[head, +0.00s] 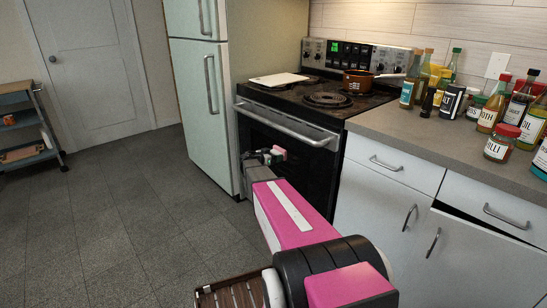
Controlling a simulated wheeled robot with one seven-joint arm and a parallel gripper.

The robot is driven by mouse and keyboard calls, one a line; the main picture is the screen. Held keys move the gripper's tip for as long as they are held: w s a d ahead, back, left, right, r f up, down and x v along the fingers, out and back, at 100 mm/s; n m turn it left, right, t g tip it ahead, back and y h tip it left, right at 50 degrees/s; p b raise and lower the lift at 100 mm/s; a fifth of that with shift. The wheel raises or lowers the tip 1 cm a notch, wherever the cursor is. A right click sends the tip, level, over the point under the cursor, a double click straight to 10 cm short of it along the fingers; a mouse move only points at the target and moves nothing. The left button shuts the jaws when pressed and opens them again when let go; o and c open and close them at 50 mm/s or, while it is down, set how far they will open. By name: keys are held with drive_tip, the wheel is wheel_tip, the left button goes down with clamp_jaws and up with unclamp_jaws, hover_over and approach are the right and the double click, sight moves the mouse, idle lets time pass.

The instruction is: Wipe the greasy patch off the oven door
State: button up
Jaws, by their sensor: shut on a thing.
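The oven door (308,168) is the dark glass front of the coil stove, closed, with a long metal handle (290,128) across its top. My gripper (268,157) is in front of the left part of the door, a little below the handle. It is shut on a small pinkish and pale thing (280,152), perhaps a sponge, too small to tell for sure. That thing is at or close to the glass; I cannot tell whether it touches. I cannot make out a greasy patch; my arm and gripper hide part of the door.
A brown pot (358,84) and a white board (279,79) sit on the stovetop (320,97). Several bottles and jars crowd the counter (390,122) at right. A pale green fridge (196,120) stands left of the stove.

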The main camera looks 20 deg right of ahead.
drive_tip(key=shift+s+d, duration=0.1)
drive_tip(key=s, duration=0.1)
drive_tip(key=s+d, duration=0.1)
drive_tip(key=s, duration=0.1)
drive_tip(key=shift+s+d, duration=0.15)
drive_tip(key=shift+s, duration=0.15)
drive_tip(key=shift+w, duration=0.15)
drive_tip(key=shift+w+a, duration=0.25)
drive_tip(key=shift+w, duration=0.75)
drive_tip(key=shift+w+a, duration=0.2)
drive_tip(key=shift+w, duration=0.75)
drive_tip(key=shift+c, duration=0.3)
drive_tip(key=f+v, duration=0.1)
drive_tip(key=v, duration=0.5)
